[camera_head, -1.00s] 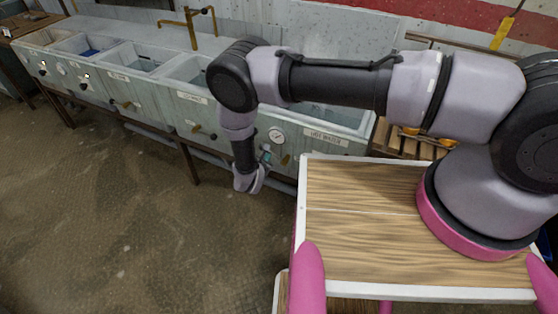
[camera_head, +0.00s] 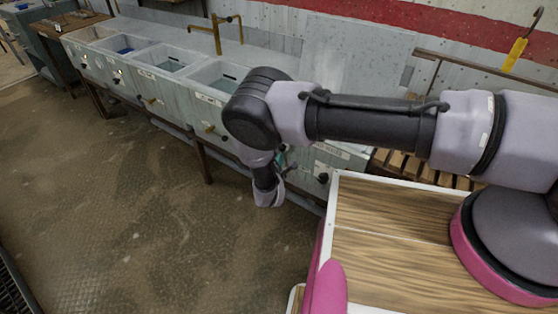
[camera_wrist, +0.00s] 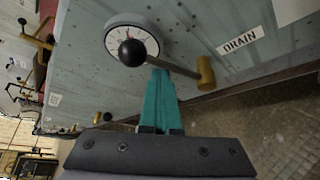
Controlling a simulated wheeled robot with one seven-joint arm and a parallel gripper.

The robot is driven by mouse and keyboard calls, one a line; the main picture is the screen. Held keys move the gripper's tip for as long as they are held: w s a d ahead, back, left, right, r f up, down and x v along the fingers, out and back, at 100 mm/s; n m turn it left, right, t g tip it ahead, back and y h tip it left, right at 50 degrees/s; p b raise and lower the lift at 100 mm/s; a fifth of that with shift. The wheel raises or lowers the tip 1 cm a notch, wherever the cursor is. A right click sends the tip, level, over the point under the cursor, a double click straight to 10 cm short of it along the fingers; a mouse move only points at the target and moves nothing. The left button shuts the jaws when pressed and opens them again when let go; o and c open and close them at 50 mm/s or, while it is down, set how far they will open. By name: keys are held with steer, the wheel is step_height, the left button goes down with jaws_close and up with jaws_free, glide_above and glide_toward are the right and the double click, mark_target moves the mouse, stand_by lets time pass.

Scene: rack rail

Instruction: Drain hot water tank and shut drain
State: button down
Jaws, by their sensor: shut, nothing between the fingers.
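The hot water tank (camera_head: 345,164) is the grey-green trough at the right end of the row, mostly hidden behind my arm. In the wrist view its front carries a DRAIN label (camera_wrist: 240,40) and a round dial gauge (camera_wrist: 118,36). A drain lever (camera_wrist: 178,66) with a black ball knob (camera_wrist: 132,52) runs across to a brass fitting (camera_wrist: 206,73). My gripper (camera_wrist: 161,75) has teal fingers, shut and empty. Its tips are at the lever's rod, just right of the ball knob; I cannot tell whether they touch. The tank's water is hidden in the head view.
Several other troughs (camera_head: 152,88) with front knobs extend left, with a brass tap (camera_head: 217,38) behind them. My wooden-topped base stands close to the tank's right end. A slatted wooden rack (camera_head: 420,172) is right of the tank. The floor (camera_head: 130,200) in front is clear.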

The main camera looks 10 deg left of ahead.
steer(key=shift+d+r, duration=0.1)
steer(key=shift+d, duration=0.3)
steer(key=shift+s, duration=0.1)
stand_by(0.3)
